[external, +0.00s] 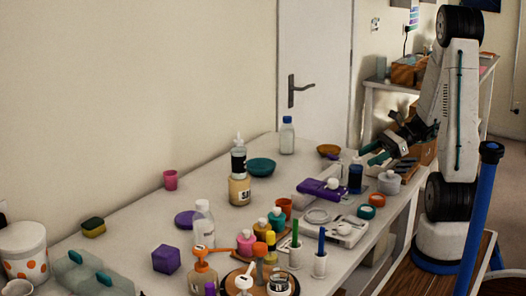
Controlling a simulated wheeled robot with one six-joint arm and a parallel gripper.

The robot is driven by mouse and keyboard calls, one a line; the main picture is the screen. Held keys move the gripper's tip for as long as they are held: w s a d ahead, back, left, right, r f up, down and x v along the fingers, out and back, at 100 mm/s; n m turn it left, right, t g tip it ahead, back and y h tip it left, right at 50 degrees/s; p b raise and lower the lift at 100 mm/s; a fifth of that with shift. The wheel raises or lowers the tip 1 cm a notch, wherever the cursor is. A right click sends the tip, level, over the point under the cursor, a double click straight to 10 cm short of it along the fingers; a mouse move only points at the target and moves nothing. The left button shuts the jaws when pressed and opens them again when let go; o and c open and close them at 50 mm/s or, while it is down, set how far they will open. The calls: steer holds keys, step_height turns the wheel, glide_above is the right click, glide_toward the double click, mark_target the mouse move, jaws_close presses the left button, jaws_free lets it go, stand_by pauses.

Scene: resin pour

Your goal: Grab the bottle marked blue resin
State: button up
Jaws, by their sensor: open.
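My gripper (371,154) is open, with green-tipped fingers pointing left and down over the right part of the table. Just below it stands a dark blue container (355,180), upright and apart from the fingers. No label on it can be read from here, so I cannot tell whether it is the bottle marked blue resin. A clear bottle with a blue cap (287,136) stands at the back of the table. Nothing shows between the fingers.
A purple device (322,188) and a grey lidded pot (389,182) flank the dark blue container. Teal (262,167) and orange (328,150) bowls stand farther back. Several small bottles crowd the front middle of the table. The left back stretch is mostly clear.

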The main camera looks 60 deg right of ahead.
mark_target(358, 162)
steer(key=x, duration=0.5)
steer(key=shift+w+a+r, duration=0.1)
steer(key=shift+a, duration=0.05)
jaws_close()
